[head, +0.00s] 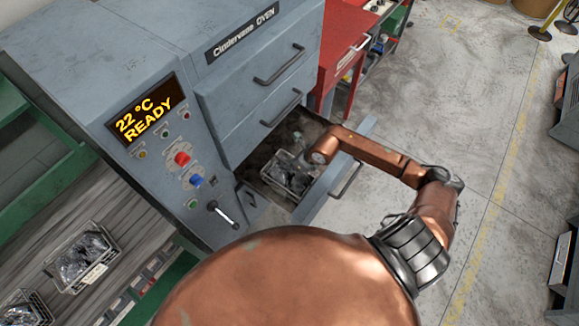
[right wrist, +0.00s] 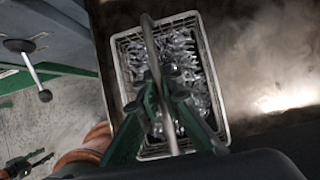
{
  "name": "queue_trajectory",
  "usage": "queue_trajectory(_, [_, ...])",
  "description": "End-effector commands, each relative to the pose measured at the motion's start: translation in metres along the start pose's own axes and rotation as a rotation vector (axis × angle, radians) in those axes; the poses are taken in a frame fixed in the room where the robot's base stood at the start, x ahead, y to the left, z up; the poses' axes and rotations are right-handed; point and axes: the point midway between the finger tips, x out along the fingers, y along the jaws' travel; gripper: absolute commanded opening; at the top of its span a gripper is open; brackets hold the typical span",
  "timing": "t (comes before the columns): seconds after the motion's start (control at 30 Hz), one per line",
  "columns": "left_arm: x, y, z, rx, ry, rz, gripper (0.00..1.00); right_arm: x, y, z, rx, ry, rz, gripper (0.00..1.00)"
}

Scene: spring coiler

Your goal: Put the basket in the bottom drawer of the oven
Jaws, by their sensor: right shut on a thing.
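The oven (head: 265,80) is blue-grey, and its bottom drawer (head: 352,157) is pulled open. A wire basket (head: 291,178) filled with shiny metal pieces is within the drawer's outline. It fills the middle of the right wrist view (right wrist: 203,40), with its handle arching over the contents. My right gripper (right wrist: 165,115) has green fingers and is shut on the handle from above. In the head view my copper wrist hides most of that gripper. I cannot tell whether the basket touches the drawer floor.
Two more filled baskets stand on the wooden bench, one nearer (head: 82,258) and one at the corner (head: 25,308). The oven panel reads 22 °C READY, above a lever (head: 222,214). A red cabinet (head: 340,45) stands beyond the oven.

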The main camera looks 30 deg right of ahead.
Motion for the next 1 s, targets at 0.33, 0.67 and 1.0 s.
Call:
queue_trajectory(0.33, [0.000, 0.000, 0.001, 0.000, -0.001, 0.000, 0.40, 0.010, 0.000, -0.005, -0.001, 0.000, 0.000, 0.10])
queue_trajectory(0.67, [0.000, 0.000, 0.001, 0.000, -0.002, 0.000, 0.40, 0.009, 0.000, -0.005, 0.000, -0.001, 0.000, 0.24])
queue_trajectory(1.0, [0.000, 0.000, 0.001, 0.000, -0.002, 0.000, 0.40, -0.009, -0.001, -0.005, -0.003, -0.001, -0.002, 0.24])
